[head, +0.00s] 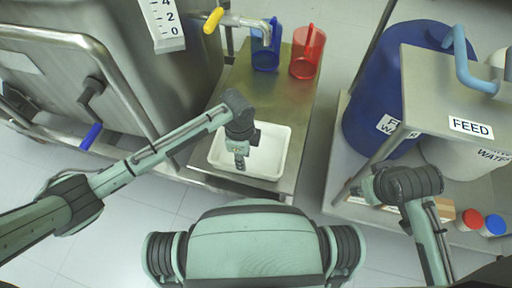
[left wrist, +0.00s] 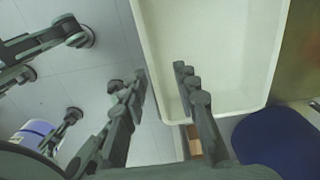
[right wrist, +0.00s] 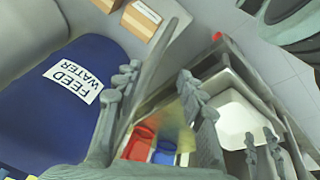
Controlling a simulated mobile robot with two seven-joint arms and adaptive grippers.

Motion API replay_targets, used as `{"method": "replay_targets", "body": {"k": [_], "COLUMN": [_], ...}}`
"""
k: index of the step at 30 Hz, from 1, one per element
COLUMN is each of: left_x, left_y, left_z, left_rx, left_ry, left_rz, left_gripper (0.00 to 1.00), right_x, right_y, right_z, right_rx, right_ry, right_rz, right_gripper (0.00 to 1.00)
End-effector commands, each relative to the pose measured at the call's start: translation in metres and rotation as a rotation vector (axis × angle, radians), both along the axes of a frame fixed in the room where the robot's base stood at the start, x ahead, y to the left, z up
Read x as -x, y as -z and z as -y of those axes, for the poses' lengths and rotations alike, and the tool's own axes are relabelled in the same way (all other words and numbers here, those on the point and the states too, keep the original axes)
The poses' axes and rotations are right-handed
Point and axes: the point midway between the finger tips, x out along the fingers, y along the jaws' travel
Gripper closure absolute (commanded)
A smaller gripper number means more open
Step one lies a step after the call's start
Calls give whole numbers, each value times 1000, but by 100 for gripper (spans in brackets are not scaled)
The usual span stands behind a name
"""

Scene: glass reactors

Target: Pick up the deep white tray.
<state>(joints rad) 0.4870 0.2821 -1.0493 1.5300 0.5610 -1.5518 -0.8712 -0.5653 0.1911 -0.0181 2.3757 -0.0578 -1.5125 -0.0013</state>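The deep white tray (head: 270,158) sits at the near end of a steel bench and looks empty. It also shows in the left wrist view (left wrist: 232,55) and the right wrist view (right wrist: 238,112). My left gripper (head: 240,164) is over the tray's near left part in the head view. In the left wrist view its fingers (left wrist: 160,85) are apart, one over the floor side and one over the inside, with the tray wall between them. I cannot tell whether they touch it. My right gripper (right wrist: 155,85) is open and empty, away from the tray by the right-hand shelf.
A blue jug (head: 266,52) and a red jug (head: 306,58) stand at the bench's far end. A steel vessel (head: 60,70) is on the left. A blue drum (head: 372,115) and a feed container (head: 450,160) stand on the right. Floor shows between bench and shelf.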

Motion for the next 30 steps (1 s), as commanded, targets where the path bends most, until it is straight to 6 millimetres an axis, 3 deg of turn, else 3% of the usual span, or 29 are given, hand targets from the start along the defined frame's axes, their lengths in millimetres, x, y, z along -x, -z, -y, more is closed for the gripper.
{"method": "replay_targets", "body": {"k": [11, 18, 28, 30], "left_x": [5, 6, 6, 6], "left_y": [45, 72, 76, 76], "left_z": [0, 1, 1, 1], "left_rx": [-9, -7, -6, -6], "left_ry": [10, 11, 11, 11], "left_rz": [-2, 1, 2, 2], "left_gripper": [70, 70, 70, 79], "right_x": [9, -17, -23, -23], "right_y": [-18, -26, -29, -28], "right_z": [1, -17, -21, -21], "right_rx": [6, -26, -35, -34], "right_ry": [11, -34, -44, -43], "right_rz": [12, 130, 158, 157], "right_gripper": [60, 60, 60, 60]}}
